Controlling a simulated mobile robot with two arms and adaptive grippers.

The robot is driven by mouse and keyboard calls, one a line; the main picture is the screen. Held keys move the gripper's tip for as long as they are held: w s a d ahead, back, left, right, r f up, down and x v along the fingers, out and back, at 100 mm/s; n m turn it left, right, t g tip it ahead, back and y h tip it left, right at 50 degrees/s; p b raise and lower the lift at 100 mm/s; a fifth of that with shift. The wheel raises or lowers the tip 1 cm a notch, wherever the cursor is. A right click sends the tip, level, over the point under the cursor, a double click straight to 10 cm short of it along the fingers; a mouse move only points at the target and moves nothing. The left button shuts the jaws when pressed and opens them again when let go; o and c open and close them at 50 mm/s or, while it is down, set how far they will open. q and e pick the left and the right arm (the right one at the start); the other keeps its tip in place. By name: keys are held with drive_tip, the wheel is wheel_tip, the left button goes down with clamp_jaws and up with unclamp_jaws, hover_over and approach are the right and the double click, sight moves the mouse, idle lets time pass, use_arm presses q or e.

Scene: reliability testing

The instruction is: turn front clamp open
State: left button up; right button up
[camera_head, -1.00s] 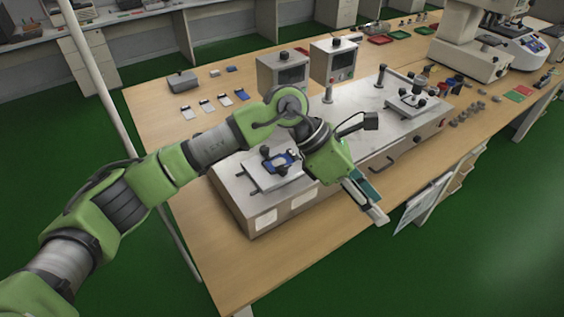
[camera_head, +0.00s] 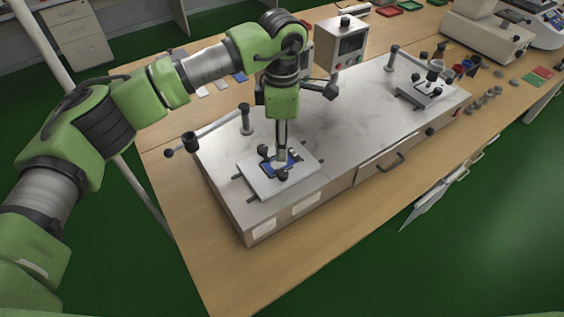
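The metal testing station (camera_head: 330,135) stands on the wooden table. On its left end is a pale fixture plate (camera_head: 253,181) holding a blue part (camera_head: 270,168). A small black clamp knob (camera_head: 283,176) is at the front of the blue part, and another black knob (camera_head: 263,151) is at its back left. My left gripper (camera_head: 281,160) points straight down over the blue part, between these knobs. Its narrow fingers look close together; contact and opening cannot be told. The gripper hides part of the blue part. My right gripper is out of view.
A lever with black knobs (camera_head: 207,135) and a post (camera_head: 246,120) stand at the station's back left. A control box (camera_head: 340,47) stands behind. A second fixture (camera_head: 425,91) is at the right end. The station's middle top is clear.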

sight(282, 172)
use_arm(q)
wheel_tip(282, 172, down, 4)
drive_tip(key=shift+r+p, duration=0.1)
drive_tip(key=shift+p, duration=0.55)
wheel_tip(282, 172, down, 2)
drive_tip(key=shift+w+f+p, duration=0.1)
drive_tip(key=shift+p, duration=0.25)
wheel_tip(282, 172, down, 4)
drive_tip(key=shift+w+r+p, duration=0.1)
drive_tip(key=shift+p, duration=0.45)
drive_tip(key=shift+f, duration=0.6)
drive_tip(key=c, duration=1)
clamp_jaws()
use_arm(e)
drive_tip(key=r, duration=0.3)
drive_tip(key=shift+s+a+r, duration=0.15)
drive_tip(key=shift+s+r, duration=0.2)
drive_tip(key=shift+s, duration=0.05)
